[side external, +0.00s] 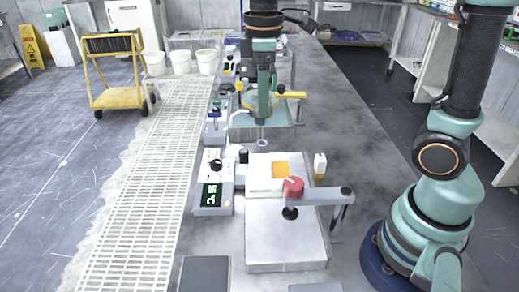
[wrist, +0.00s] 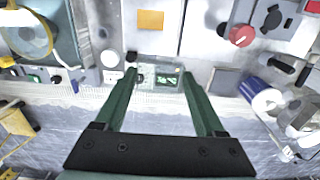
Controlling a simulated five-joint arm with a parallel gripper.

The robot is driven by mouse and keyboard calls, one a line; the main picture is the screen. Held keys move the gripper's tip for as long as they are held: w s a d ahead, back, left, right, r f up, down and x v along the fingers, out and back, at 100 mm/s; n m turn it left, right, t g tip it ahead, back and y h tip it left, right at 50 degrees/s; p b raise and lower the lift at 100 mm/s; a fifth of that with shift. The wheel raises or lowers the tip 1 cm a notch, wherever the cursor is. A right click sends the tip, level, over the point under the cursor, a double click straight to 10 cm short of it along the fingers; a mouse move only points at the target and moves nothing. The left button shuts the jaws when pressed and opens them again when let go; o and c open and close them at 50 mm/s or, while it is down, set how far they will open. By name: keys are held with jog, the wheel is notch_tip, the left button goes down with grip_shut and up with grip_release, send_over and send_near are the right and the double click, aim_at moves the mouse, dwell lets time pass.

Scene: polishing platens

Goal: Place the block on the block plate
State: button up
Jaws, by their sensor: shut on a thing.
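My gripper (side external: 262,118) hangs over the far part of the bench in the side view, pointing down. In the wrist view its two green fingers (wrist: 159,72) stand well apart. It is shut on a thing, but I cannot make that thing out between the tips. An orange square (side external: 281,170) lies on a pale plate (side external: 262,188) on the white platform. The orange square also shows at the top of the wrist view (wrist: 150,20), apart from the fingers. I cannot tell whether it is the block or a mark on the plate.
A control box (side external: 212,185) with a green display stands left of the white platform (side external: 287,245). A red knob (side external: 293,187) sits on a grey arm across it. A small bottle (side external: 320,165) stands to the right. The bench right of it is clear.

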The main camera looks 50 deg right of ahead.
jog(key=r, duration=0.1)
send_over(281, 169)
notch_tip(281, 169, down, 20)
jog(key=shift+s+r, duration=0.1)
dwell(0.3)
jog(key=o, duration=1.4)
